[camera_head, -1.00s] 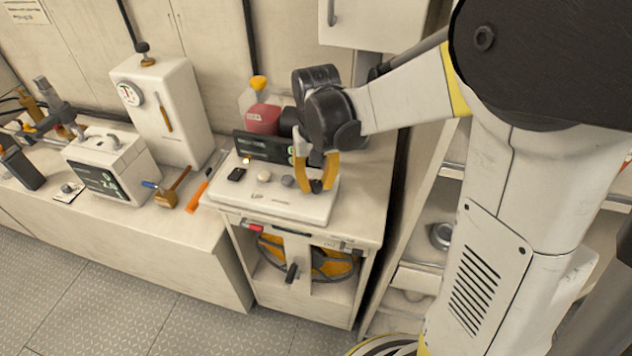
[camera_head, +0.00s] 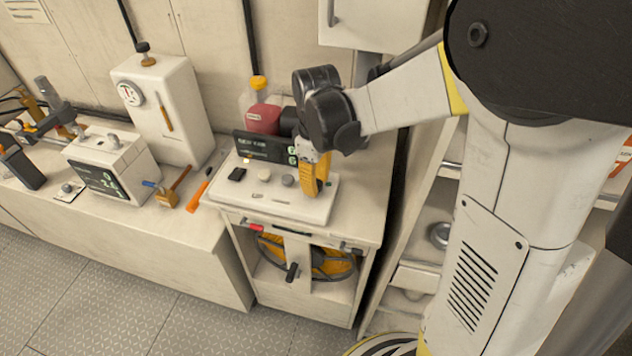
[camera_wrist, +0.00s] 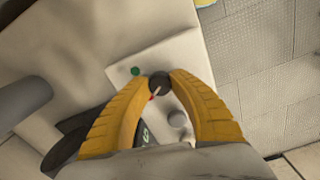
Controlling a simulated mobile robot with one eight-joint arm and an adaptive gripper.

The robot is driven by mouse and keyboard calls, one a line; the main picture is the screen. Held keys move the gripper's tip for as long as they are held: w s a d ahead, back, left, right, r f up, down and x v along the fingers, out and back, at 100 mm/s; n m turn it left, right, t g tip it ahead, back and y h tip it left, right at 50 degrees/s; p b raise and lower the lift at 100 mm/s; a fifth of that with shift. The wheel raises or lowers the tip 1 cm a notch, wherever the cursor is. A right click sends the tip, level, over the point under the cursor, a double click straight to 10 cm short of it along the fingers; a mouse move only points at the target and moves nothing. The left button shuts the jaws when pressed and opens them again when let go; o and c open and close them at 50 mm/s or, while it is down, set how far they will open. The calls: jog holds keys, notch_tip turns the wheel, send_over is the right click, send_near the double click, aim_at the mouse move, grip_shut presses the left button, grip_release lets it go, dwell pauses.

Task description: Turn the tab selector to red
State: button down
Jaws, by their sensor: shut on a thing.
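The tab selector (camera_wrist: 159,80) is a small dark round knob on the pale top of a console (camera_head: 250,197). In the wrist view it sits between the two yellow fingertips of my gripper (camera_wrist: 160,84), which is shut on it. A green dot (camera_wrist: 135,71) shows on the panel at its upper left. A red mark (camera_wrist: 152,97) and a pale pointer line show just below it, partly between the fingers. In the head view my gripper (camera_head: 316,184) stands at the console's right end, and its fingers hide the knob.
A dark display (camera_head: 264,146) with lit text stands at the console's back. A red jug (camera_head: 264,118) stands behind. An orange-handled tool (camera_head: 199,190) lies left. The floor (camera_head: 120,300) in front is clear.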

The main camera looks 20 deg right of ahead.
jog(key=shift+n, duration=0.7)
jog(key=c, duration=1.1)
grip_release()
notch_tip(320, 180, up, 12)
